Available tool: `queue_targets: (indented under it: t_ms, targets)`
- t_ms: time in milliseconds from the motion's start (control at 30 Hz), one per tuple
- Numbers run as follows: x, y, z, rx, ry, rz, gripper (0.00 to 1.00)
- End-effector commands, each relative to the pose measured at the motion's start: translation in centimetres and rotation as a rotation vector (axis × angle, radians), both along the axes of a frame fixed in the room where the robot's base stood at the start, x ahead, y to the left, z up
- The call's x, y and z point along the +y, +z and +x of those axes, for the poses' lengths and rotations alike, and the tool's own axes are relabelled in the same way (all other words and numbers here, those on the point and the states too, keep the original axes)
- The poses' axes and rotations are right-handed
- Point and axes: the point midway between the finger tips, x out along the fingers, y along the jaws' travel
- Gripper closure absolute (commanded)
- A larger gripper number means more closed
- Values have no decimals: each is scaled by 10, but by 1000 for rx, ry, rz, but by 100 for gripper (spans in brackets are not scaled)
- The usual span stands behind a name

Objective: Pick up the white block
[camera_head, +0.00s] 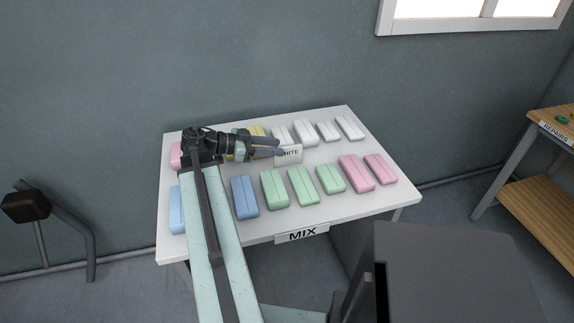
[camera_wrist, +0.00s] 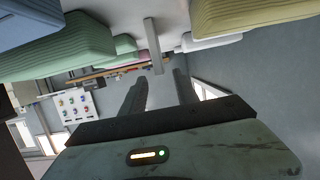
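Several white blocks (camera_head: 328,130) stand in a row along the back right of the white table in the head view. White blocks also show at the upper right of the wrist view (camera_wrist: 212,41), beside a yellow block. My gripper (camera_head: 279,148) reaches over the table from the left, its fingers pointing right, just in front of the leftmost white block (camera_head: 281,135). In the wrist view its two fingers (camera_wrist: 160,78) are apart with nothing held between them. Which white block is meant cannot be told.
Green blocks (camera_head: 302,186), pink blocks (camera_head: 356,173) and blue blocks (camera_head: 245,197) line the front. A yellow block (camera_wrist: 240,15) is partly behind my gripper. A "REPAIRS" table (camera_head: 540,150) stands right.

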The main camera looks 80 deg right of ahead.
Motion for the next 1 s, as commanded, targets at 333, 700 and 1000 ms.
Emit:
queue_targets:
  t_ms: [333, 700, 1000]
  targets:
    - [-10, -8, -24, 1, -10, -9, 64]
    - [-29, -24, -55, 1, -9, -8, 64]
    - [-35, -25, -68, 1, -6, -8, 64]
